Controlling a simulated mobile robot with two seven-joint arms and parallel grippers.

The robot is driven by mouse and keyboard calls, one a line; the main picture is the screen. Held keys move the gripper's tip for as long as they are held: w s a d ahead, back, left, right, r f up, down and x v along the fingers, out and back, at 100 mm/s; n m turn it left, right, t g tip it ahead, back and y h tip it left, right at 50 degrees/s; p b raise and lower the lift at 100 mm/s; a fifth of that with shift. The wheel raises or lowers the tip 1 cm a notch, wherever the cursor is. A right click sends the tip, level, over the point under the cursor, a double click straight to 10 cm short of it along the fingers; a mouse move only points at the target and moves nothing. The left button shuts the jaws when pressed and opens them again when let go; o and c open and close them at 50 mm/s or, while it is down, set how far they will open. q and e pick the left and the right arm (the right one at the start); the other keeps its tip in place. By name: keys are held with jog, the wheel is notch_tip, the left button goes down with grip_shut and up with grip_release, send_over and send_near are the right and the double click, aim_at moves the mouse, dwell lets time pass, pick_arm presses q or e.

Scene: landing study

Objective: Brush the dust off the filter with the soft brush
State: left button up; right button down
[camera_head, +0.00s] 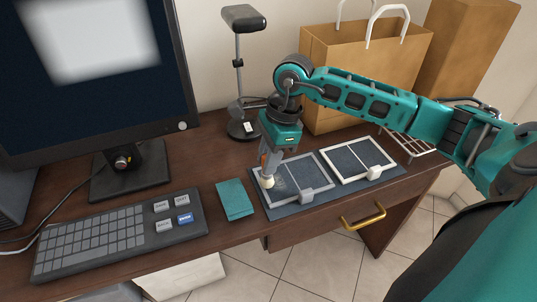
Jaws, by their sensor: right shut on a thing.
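Two flat filters with pale frames and dark mesh lie side by side on a dark mat (335,195). The left filter (305,176) has a greyish dusty patch near its left part. The right filter (357,160) looks cleaner. Each has a small light tab at its front edge. My right gripper (268,163) points down over the left filter and is shut on the soft brush. The brush's pale bristle head (268,182) is at the left part of the left filter; I cannot tell whether it touches. The brush handle is mostly hidden by the gripper. My left gripper is out of view.
A monitor (90,70) and a keyboard (120,237) take up the left of the desk. A teal pad (234,200) lies left of the mat. A lamp (240,75), a paper bag (320,55) and a wire rack (408,143) stand behind.

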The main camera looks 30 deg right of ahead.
dwell(0.7)
jog(key=shift+f+b, duration=0.6)
